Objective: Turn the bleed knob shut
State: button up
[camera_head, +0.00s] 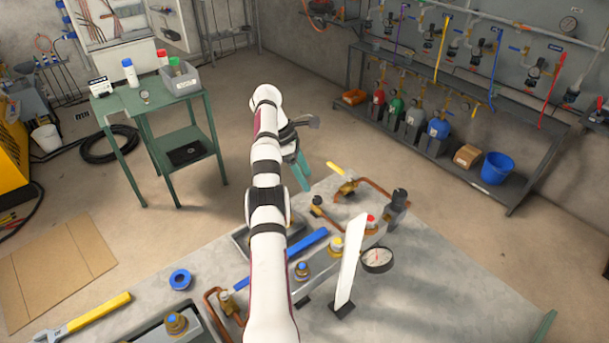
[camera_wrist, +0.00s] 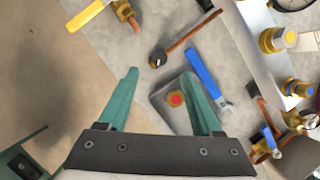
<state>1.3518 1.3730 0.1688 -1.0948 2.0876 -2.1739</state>
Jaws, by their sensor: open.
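My gripper (camera_head: 303,172) is above the far edge of the bench. In the wrist view its two teal fingers (camera_wrist: 160,76) are apart with nothing held between them. A small round black knob (camera_wrist: 157,58) on a copper pipe lies just beyond the fingertips; it also shows in the head view (camera_head: 317,200). Several brass fittings with coloured tops stand along the manifold: yellow (camera_head: 337,243), red (camera_head: 371,220) and blue (camera_head: 302,268). No readable label shows which one is the bleed knob. My arm hides part of the bench.
A grey tray (camera_wrist: 160,97) holds a red-topped brass fitting (camera_wrist: 175,98). A blue wrench (camera_wrist: 207,75) lies beside it. A yellow-handled valve (camera_head: 341,173), a pressure gauge (camera_head: 377,260) and an upright white plate (camera_head: 347,268) stand near the manifold.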

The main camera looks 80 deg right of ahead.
jog(key=shift+w+r, duration=0.1)
jog(key=n+g+h, duration=0.4)
jog(key=n+h, duration=0.5)
jog(key=h, duration=0.1)
send_near(315, 199)
jog(key=x, duration=0.8)
jog(key=shift+d, duration=0.2)
grip_shut()
